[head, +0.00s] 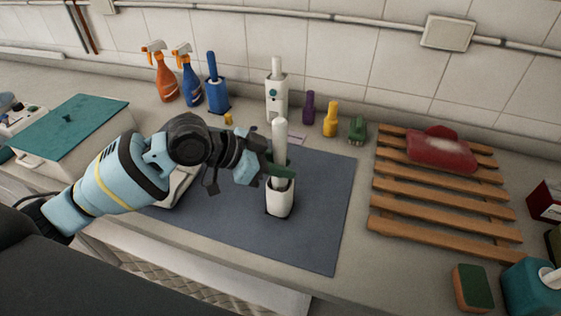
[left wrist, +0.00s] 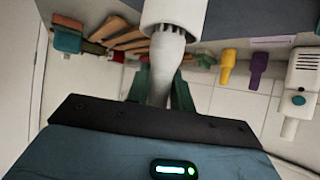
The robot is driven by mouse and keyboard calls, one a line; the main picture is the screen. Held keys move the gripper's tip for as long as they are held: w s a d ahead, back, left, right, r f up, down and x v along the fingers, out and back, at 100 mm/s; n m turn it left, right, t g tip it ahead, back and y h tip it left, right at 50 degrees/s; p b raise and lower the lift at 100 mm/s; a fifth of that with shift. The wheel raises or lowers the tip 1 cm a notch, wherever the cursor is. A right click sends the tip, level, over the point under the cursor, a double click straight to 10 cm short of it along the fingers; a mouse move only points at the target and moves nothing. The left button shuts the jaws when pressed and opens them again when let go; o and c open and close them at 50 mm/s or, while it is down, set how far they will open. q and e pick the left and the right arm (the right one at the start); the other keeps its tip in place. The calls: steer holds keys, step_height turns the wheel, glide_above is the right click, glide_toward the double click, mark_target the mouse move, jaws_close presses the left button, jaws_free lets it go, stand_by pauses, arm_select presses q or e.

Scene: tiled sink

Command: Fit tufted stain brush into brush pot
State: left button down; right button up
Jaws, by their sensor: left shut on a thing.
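My left gripper (head: 278,171) is shut on the white handle of the brush (head: 281,140). The brush stands upright over the white brush pot (head: 280,202), which rests on the grey-blue mat. The brush's lower end meets the pot's mouth and appears to be inside it; the brush head is hidden. In the left wrist view, which is upside down, the green fingers (left wrist: 157,88) flank the handle (left wrist: 162,75), and the pot (left wrist: 174,12) is at the top. My right gripper is not in view.
Behind the mat (head: 325,200) stand spray bottles (head: 165,80), a blue brush holder (head: 216,95), a white holder with a teal dot (head: 276,98), and purple and yellow bottles (head: 330,120). A wooden rack (head: 440,210) is right, a lidded box (head: 75,125) left. The mat's right part is clear.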

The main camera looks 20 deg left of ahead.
arm_select(q)
steer(key=shift+f+b, duration=0.4)
steer(key=shift+f, duration=1.05)
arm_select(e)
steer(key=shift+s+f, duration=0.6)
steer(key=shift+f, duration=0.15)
arm_select(q)
steer(key=c, duration=1.1)
jaws_free()
steer(key=shift+f, duration=0.1)
steer(key=shift+c, duration=0.2)
steer(key=shift+f, duration=0.1)
steer(key=shift+s, duration=0.1)
steer(key=shift+s+a, duration=0.1)
steer(key=shift+a, duration=0.15)
steer(key=v, duration=0.7)
steer(key=shift+r, duration=0.55)
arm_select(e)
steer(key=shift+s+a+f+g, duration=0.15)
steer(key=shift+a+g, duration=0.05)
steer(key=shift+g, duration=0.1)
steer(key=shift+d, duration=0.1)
